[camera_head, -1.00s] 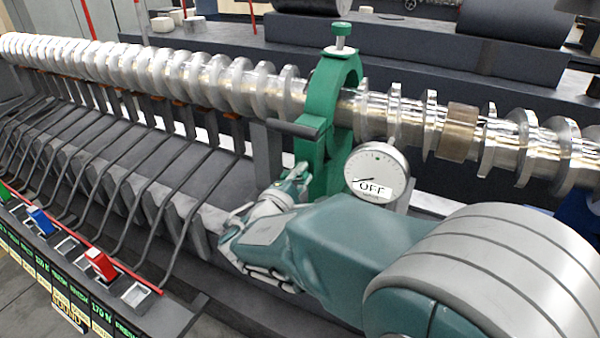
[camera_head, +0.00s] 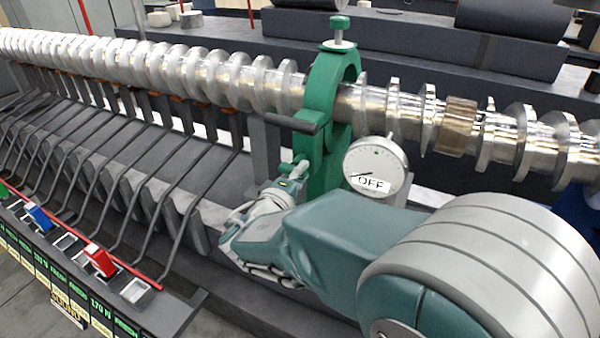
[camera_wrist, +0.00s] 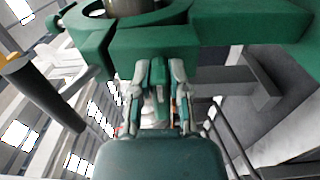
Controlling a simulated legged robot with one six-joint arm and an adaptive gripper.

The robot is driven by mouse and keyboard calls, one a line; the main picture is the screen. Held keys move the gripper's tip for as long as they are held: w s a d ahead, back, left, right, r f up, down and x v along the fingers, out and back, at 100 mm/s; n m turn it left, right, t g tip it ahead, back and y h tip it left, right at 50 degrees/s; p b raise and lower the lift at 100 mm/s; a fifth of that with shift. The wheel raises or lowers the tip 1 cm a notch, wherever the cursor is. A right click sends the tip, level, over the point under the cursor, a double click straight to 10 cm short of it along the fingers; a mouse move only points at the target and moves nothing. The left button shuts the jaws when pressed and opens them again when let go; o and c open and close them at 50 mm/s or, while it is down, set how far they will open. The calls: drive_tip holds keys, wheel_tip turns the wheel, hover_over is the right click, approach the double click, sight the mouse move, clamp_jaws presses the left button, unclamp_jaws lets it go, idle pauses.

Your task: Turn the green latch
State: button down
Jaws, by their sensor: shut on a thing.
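A green clamp-like bracket (camera_head: 338,85) wraps around the silver ribbed shaft, with a green knob on a screw at its top. Its underside fills the top of the wrist view (camera_wrist: 155,38). My gripper (camera_head: 292,172) is at the bracket's lower left side, in front of it. In the wrist view, my gripper (camera_wrist: 158,88) has its fingers closed on a small green latch (camera_wrist: 157,72) just below the bracket.
A round dial (camera_head: 376,167) with an OFF label sits just right of the bracket, close above my forearm. A dark bar (camera_head: 292,122) sticks out to the left. The ribbed shaft (camera_head: 220,75) runs across. A panel with red and blue switches (camera_head: 100,260) is lower left.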

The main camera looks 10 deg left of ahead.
drive_tip(key=shift+d+f, duration=0.1)
drive_tip(key=shift+f, duration=0.15)
drive_tip(key=c, duration=0.8)
unclamp_jaws()
drive_tip(key=shift+o, duration=1)
drive_tip(key=shift+r, duration=0.1)
drive_tip(key=shift+s, duration=0.1)
drive_tip(key=v, duration=1.2)
